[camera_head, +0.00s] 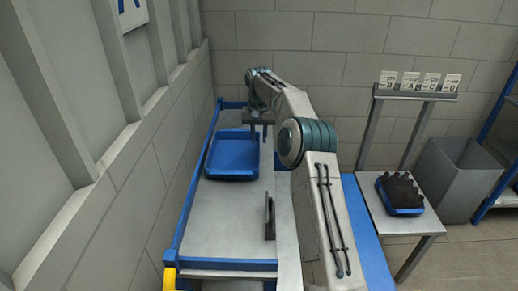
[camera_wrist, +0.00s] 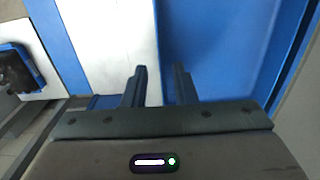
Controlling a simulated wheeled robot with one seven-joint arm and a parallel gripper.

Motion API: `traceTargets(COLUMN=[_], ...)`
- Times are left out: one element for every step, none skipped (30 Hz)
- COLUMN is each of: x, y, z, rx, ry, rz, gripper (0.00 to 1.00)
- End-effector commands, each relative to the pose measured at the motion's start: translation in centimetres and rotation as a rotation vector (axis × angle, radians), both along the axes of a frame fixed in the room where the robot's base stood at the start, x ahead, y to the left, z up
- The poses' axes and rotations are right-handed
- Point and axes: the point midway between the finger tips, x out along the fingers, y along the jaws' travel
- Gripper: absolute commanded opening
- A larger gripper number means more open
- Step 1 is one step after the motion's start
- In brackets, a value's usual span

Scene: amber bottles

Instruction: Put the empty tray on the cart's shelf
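The empty blue tray (camera_head: 231,157) lies at the far end of a grey surface (camera_head: 225,225) with blue rails. It fills the right part of the wrist view (camera_wrist: 220,50), and no contents show in it. My gripper (camera_head: 259,136) is at the tray's right edge in the head view. In the wrist view my gripper (camera_wrist: 160,80) has its two fingers apart, one on each side of the tray's near wall line. I cannot tell whether they touch the wall. I cannot tell which surface is the cart's shelf.
A second blue tray (camera_head: 406,210) full of dark bottles stands on a side table (camera_head: 385,225) at right. A grey bin (camera_head: 458,180) is beyond it. A dark upright bracket (camera_head: 270,218) stands on the railed surface's right side. A wall runs close along the left.

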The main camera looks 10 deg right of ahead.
Motion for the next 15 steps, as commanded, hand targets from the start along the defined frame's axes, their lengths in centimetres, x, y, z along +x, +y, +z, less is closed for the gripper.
traceTargets(x=[0.1,0.1,0.1,0.1,0.1,0.1,0.1,0.1,0.0,0.0,0.0,0.0,0.0,0.0,-0.1], y=[0.0,0.0,0.0,0.0,0.0,0.0,0.0,0.0,0.0,0.0,0.0,0.0,0.0,0.0,0.0], z=[1.2,1.8,2.5,3.0,3.4,3.8,4.1,4.4,4.7,4.8,5.0,5.1,5.1,5.2,5.3], rx=[-0.001,-0.001,-0.001,0.0,-0.001,-0.001,-0.001,-0.001,-0.001,-0.001,-0.001,-0.001,-0.001,-0.001,-0.001], ry=[-0.003,-0.003,-0.003,-0.002,-0.002,-0.001,-0.001,-0.001,0.0,0.0,0.0,0.0,0.0,0.001,0.0], rz=[0.0,0.0,0.0,-0.001,-0.001,-0.001,-0.001,-0.001,0.0,0.0,0.0,0.0,0.0,0.0,0.002], gripper=[0.25,0.25,0.25,0.25,0.25,0.25,0.25,0.25,0.25,0.25,0.25,0.25,0.25,0.25,0.25])
